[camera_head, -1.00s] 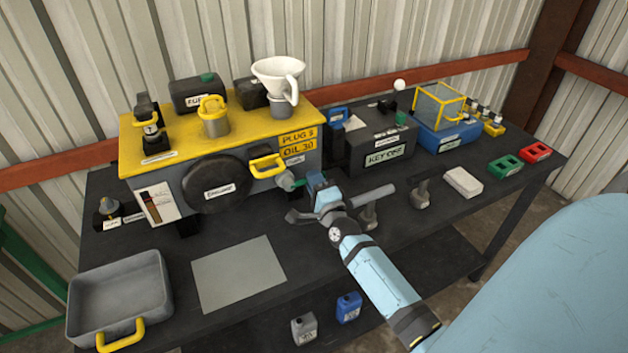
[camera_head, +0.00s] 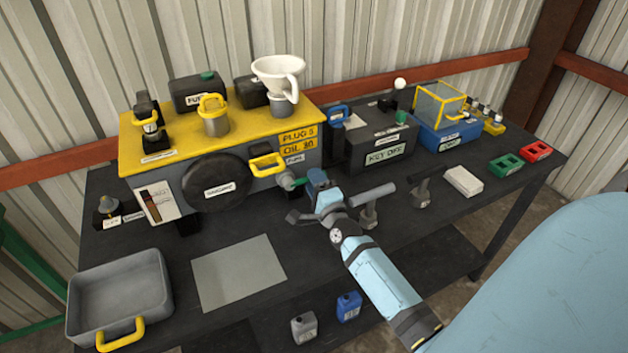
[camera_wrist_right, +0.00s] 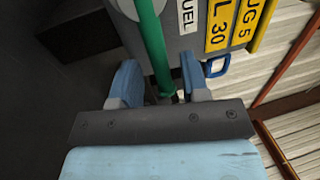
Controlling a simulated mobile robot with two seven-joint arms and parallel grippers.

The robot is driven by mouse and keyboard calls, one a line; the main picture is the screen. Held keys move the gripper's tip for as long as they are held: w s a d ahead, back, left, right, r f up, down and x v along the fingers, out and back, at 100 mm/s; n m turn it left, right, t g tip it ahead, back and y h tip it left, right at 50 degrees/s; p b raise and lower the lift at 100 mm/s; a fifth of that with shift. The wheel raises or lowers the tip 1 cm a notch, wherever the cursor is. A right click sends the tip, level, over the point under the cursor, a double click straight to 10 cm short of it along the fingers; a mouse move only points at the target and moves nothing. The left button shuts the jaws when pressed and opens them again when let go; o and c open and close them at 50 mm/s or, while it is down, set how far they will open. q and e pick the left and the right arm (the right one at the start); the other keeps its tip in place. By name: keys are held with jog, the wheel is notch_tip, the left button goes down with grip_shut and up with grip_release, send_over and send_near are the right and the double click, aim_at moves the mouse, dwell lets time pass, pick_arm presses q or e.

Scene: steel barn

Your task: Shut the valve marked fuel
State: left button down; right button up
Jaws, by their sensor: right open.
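The fuel valve (camera_head: 287,181) is on the front of the yellow-topped engine unit (camera_head: 262,107), near its right end, below a small white label. Its green lever (camera_wrist_right: 150,38) shows in the right wrist view as a long bar, beside a label (camera_wrist_right: 189,14) partly cut off, reading "UEL". My right gripper (camera_head: 308,183) is open just right of the valve. In the right wrist view its blue fingers (camera_wrist_right: 158,82) stand on either side of the lever's lower end, with gaps visible. I cannot tell whether either finger touches the valve. My left gripper is not in view.
A yellow handle (camera_head: 267,163) sits just left of the valve. Grey T-handled tools (camera_head: 371,203) stand right of my gripper. A grey mat (camera_head: 238,272) and a grey tray (camera_head: 78,325) lie at the front left.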

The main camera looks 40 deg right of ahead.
jog(key=b+v, duration=0.2)
jog(key=v, duration=1.1)
jog(key=shift+s, duration=0.1)
jog(key=a+n+y, duration=0.1)
jog(key=a+n, duration=0.1)
jog(key=a+n+g+y, duration=0.1)
jog(key=a+n+y, duration=0.1)
jog(key=n, duration=0.1)
jog(key=a+f+n+g+y, duration=0.1)
jog(key=a+n+y, duration=0.1)
jog(key=shift+s+a, duration=0.2)
jog(key=shift+a, duration=0.15)
jog(key=s+a+f+n+g, duration=0.1)
jog(key=s+a+n+g, duration=0.2)
jog(key=s+n+g, duration=0.5)
jog(key=s+a+f+n+g, duration=0.1)
jog(key=s+a+n+g, duration=0.2)
jog(key=s+n+g, duration=0.45)
jog(key=w+a+f+n+t+y+p, duration=0.1)
jog(key=w+a+f+t+y+p, duration=0.1)
jog(key=w+a+f+t+p, duration=0.2)
jog(key=shift+a+f+t+y+p, duration=0.4)
jog(key=shift+a+f+t+p, duration=0.95)
jog(key=shift+t, duration=1)
